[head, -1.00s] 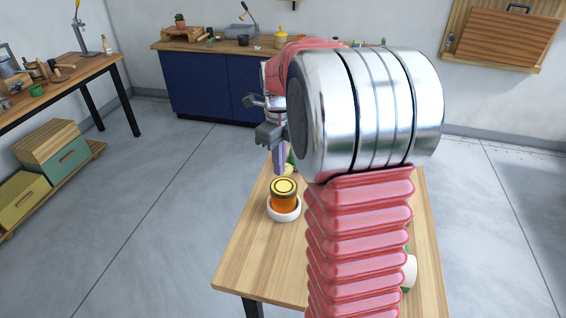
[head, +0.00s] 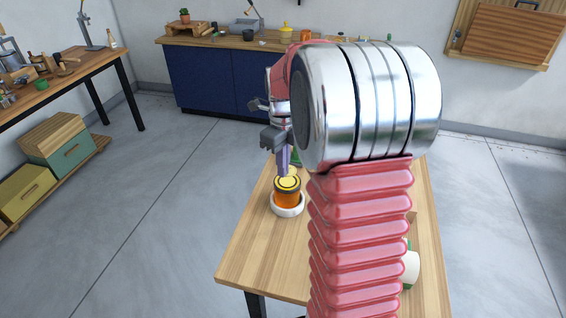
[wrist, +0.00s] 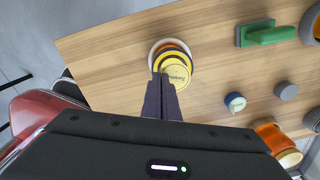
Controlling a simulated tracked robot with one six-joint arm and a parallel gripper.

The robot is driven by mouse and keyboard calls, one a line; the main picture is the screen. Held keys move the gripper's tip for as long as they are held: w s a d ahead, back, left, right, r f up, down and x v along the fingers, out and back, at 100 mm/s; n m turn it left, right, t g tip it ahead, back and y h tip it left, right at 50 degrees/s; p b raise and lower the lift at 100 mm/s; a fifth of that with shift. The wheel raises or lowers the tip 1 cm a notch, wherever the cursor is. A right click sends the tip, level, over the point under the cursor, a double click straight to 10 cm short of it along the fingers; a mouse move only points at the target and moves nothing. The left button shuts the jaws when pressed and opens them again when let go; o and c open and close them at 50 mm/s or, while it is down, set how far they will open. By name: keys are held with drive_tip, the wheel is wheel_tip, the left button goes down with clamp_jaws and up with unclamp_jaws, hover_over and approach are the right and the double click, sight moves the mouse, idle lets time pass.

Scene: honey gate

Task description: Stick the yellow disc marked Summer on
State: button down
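The yellow disc (wrist: 178,76) with dark lettering is at the tips of my gripper (wrist: 161,84). The lettering is too small to read surely. The fingers are nearly together and pinch the disc at its near edge. Below it stands an amber honey jar (head: 287,195) with a yellow and dark lid, upright in a round white holder (head: 288,211). In the wrist view the disc overlaps the near right part of the lid, off its centre. In the head view my fingers (head: 284,171) are just above the lid. Whether the disc touches it I cannot tell.
On the wooden table (wrist: 110,60), right of the jar in the wrist view, are a green-handled block (wrist: 268,34), a small blue-rimmed pot (wrist: 235,102), a grey disc (wrist: 286,90) and another amber jar (wrist: 275,140). The table left of the holder is clear.

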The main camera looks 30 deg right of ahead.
drive_tip(key=shift+f, duration=1.75)
drive_tip(key=shift+f, duration=0.4)
drive_tip(key=c, duration=2.5)
unclamp_jaws()
drive_tip(key=o, duration=0.5)
wheel_tip(320, 180, up, 14)
drive_tip(key=shift+f, duration=0.15)
drive_tip(key=shift+n, duration=0.3)
